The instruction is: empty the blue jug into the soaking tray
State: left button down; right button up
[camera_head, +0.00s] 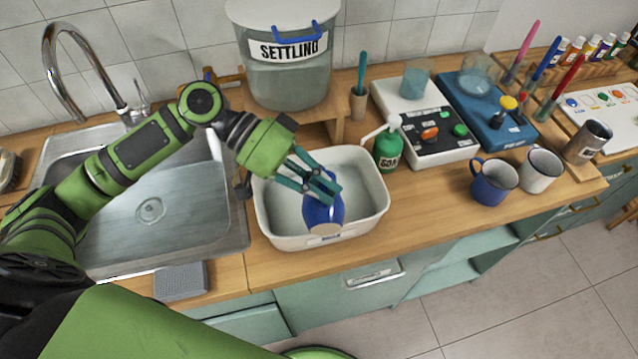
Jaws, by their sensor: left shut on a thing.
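My left gripper (318,189) is shut on the blue jug (324,213) and holds it over the front part of the white soaking tray (372,180). The jug is tilted, with its pale open end facing down toward the front of the tray. I cannot make out any stream from it. The tray stands on the wooden counter just right of the sink, and its visible inside looks pale grey. The gripper fingers hide part of the jug. My right gripper is not in view.
The sink (150,209) with its tap lies left of the tray. The settling tank (288,65) stands on a wooden stand behind it. A green soap bottle (388,152) stands close to the tray's right side.

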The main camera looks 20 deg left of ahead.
pick_arm(q)
jog(key=shift+w+a, duration=0.1)
jog(key=shift+w, duration=0.15)
jog(key=shift+w+a+r+n+g+h+p, duration=0.3)
jog(key=shift+w+n+g+h+p, duration=0.2)
jog(key=shift+w+g, duration=0.15)
dwell(0.6)
jog(key=shift+w+r, duration=0.1)
jog(key=shift+w, duration=0.05)
jog(key=shift+w+a+r+n+g+h, duration=0.15)
jog(key=shift+w+a+n+g+h, duration=0.2)
jog(key=shift+w+n, duration=0.2)
jog(key=shift+w+a+r+n+h, duration=0.1)
jog(key=shift+w+a+n+h, duration=0.2)
jog(key=shift+w, duration=0.35)
jog(key=shift+g, duration=0.3)
